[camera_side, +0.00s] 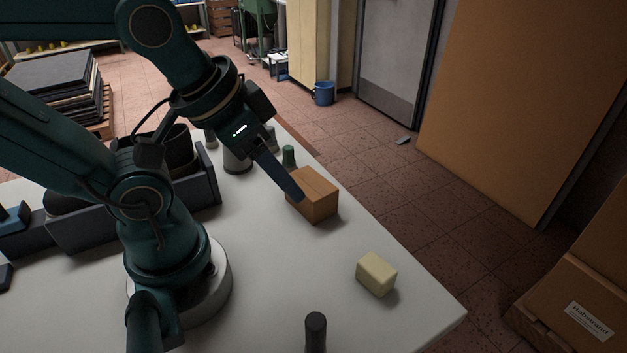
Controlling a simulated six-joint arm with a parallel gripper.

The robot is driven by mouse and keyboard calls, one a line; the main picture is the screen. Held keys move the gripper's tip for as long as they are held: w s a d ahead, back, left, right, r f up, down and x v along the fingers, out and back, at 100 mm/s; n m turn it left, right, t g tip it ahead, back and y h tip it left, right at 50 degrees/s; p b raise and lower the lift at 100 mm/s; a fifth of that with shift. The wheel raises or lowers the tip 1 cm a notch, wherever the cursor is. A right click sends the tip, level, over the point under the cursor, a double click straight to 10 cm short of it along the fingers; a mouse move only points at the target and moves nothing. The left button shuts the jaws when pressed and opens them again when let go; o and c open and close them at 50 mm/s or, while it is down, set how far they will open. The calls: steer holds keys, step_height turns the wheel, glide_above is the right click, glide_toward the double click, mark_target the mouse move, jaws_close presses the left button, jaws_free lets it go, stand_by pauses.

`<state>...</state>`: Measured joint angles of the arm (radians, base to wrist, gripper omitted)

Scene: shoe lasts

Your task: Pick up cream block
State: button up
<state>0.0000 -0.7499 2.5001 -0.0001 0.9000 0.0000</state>
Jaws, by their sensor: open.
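The cream block (376,274) lies on the white table (270,285), near the table's right edge and front corner. It is a small pale box with soft edges, and nothing covers it. My gripper (292,192) is open and points down to the right. It is above and to the left of the block, apart from it. Its tip shows in front of or beside a brown cardboard box (315,195); I cannot tell whether it touches the box. Only one finger shows clearly.
A dark cylinder (316,332) stands at the front edge of the picture. Small green-topped bottles (288,156) stand behind the brown box. A dark tray (206,178) is at the left. The table is bare between my base and the cream block.

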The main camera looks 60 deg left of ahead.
steer(key=o, duration=0.8)
steer(key=n+g, duration=0.3)
steer(key=g, duration=0.1)
glide_above(378, 266)
steer(key=w+a, duration=0.1)
steer(key=f, duration=0.6)
steer(key=shift+a+f, duration=0.2)
steer(key=shift+f, duration=0.05)
steer(key=shift+m+g, duration=0.5)
steer(key=shift+g, duration=0.3)
steer(key=f, duration=0.2)
steer(key=d+f, duration=0.1)
steer(key=f, duration=0.2)
steer(key=s+f, duration=0.1)
steer(key=f, duration=0.1)
steer(key=shift+d+f, duration=0.15)
steer(key=shift+f, duration=0.6)
